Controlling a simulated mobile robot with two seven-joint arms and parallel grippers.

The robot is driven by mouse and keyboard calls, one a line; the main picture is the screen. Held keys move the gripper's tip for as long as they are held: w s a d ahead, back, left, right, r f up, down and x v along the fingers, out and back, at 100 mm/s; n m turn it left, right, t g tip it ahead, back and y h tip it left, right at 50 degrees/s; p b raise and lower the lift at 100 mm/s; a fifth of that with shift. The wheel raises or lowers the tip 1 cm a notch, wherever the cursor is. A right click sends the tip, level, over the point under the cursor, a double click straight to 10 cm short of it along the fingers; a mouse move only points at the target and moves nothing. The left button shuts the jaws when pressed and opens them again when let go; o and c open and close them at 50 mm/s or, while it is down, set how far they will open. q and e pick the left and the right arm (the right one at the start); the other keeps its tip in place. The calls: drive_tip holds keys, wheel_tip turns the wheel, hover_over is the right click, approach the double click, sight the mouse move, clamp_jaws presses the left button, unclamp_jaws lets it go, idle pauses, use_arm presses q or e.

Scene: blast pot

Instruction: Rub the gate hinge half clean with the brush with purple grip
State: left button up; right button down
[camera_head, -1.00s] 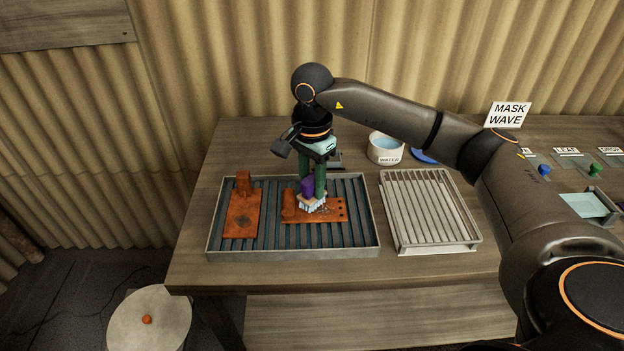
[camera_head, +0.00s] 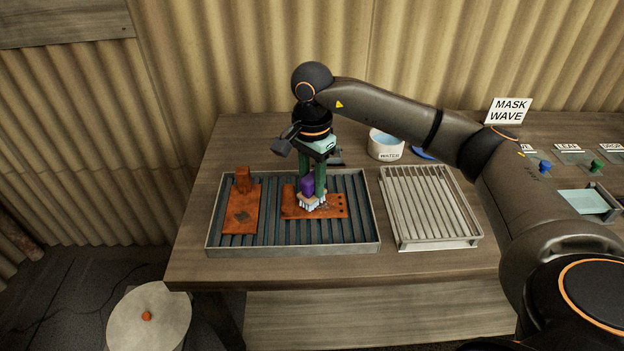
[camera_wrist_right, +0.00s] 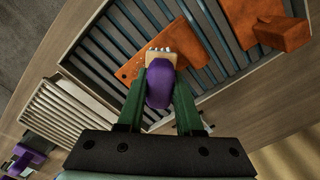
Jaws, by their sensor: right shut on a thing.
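The brush with the purple grip (camera_head: 307,187) is held between the green fingers of my right gripper (camera_head: 312,182), which is shut on it. Its pale bristles are down on a flat rust-orange plate with several dark holes (camera_head: 331,206), which looks like the hinge half. In the right wrist view, the purple grip (camera_wrist_right: 159,84) sits between the fingers, and the bristles are over one end part of the orange plate (camera_wrist_right: 190,38). The plate's surface beneath the brush is hidden. My left gripper is not in view.
The plate lies in a slatted metal tray (camera_head: 290,251). A second rusty piece with an upright block (camera_head: 241,212) lies to its left. A pale slatted rack (camera_head: 430,243) stands to the right. A water bowl (camera_head: 386,154) and a blue disc (camera_head: 424,153) are behind.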

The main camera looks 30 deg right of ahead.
drive_tip(key=shift+f+b, duration=0.35)
drive_tip(key=shift+f, duration=0.2)
drive_tip(key=shift+d, duration=0.1)
drive_tip(key=shift+s+d+r, duration=0.1)
drive_tip(key=shift+s+d, duration=0.45)
drive_tip(key=shift+d, duration=0.25)
drive_tip(key=shift+s+d+r, duration=0.1)
drive_tip(key=shift+s+d, duration=0.4)
drive_tip(key=shift+d, duration=0.3)
drive_tip(key=shift+f, duration=0.1)
drive_tip(key=shift+f, duration=0.15)
drive_tip(key=shift+w+a, duration=0.1)
drive_tip(key=shift+a, duration=0.1)
drive_tip(key=shift+w+a, duration=0.5)
drive_tip(key=shift+a, duration=0.3)
drive_tip(key=shift+w+a, duration=0.45)
drive_tip(key=shift+a, duration=0.3)
